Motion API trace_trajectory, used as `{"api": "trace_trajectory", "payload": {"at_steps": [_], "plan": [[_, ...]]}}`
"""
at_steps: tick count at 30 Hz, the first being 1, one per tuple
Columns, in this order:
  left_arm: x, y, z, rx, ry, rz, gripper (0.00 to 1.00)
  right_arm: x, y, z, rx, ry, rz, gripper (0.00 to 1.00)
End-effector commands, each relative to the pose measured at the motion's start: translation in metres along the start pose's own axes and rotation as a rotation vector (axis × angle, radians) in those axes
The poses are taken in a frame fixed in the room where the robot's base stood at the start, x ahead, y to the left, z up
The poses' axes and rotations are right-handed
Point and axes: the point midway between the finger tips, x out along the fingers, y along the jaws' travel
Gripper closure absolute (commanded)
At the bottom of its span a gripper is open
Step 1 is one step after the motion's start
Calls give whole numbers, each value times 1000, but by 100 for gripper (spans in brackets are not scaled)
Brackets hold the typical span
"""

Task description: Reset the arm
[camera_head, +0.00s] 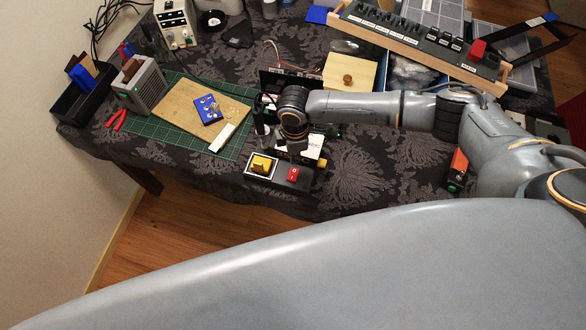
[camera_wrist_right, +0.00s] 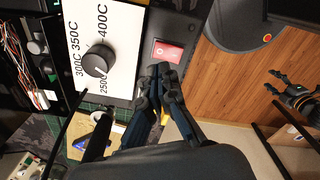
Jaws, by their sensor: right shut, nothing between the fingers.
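My right arm comes in from the right in the head view, and its gripper (camera_head: 297,156) points down over a small black panel (camera_head: 278,178) at the table's front edge. A red rocker switch (camera_head: 292,174) sits on this panel, just in front of the fingers. In the right wrist view the gripper (camera_wrist_right: 158,72) is shut and empty, its tips right beside the red switch (camera_wrist_right: 167,52). I cannot tell whether they touch it. A black dial (camera_wrist_right: 97,62) with temperature marks is to the left.
A yellow part (camera_head: 262,164) sits on the panel left of the switch. A green mat with a wooden board (camera_head: 180,105) lies to the left. A long button panel (camera_head: 415,45) stands at the back right. Open wooden floor (camera_head: 190,235) lies in front of the table.

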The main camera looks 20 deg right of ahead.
Motion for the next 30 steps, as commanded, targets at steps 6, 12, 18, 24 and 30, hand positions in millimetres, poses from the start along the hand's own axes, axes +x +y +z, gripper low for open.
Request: {"api": "trace_trajectory", "payload": {"at_steps": [6,12,18,24,30], "plan": [[-6,0,-1,0,0,0,46,-6,0,0,0,0,0,100],[-6,0,-1,0,0,0,46,-6,0,0,0,0,0,100],[-6,0,-1,0,0,0,46,-6,0,0,0,0,0,100],[-6,0,-1,0,0,0,46,-4,-26,-32,-4,63,-10,100],[-6,0,-1,0,0,0,46,-25,-86,-104,84,260,-9,100]]}}
